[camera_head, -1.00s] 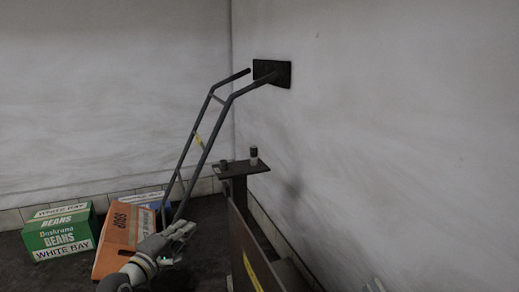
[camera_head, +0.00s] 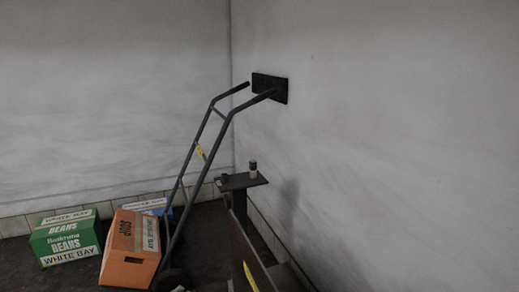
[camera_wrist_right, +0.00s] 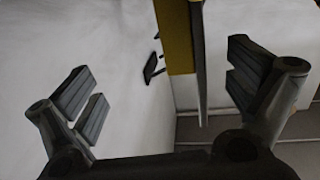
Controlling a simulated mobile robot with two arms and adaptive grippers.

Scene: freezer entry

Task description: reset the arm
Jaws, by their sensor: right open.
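My right gripper (camera_wrist_right: 165,92) shows in the right wrist view with its two dark fingers wide apart. No object is held between them. A yellow strip and a thin dark edge (camera_wrist_right: 199,65) come down from the top between the fingers, nearer the right finger; I cannot tell how far off they are. Neither gripper clearly shows in the head view.
A hand truck (camera_head: 185,180) leans by the corner, with an orange soup box (camera_head: 128,258) and a green beans box (camera_head: 65,240) left of it. A dark stand (camera_head: 240,182) with small items on top is beside the right wall. A black plate (camera_head: 270,86) is on that wall.

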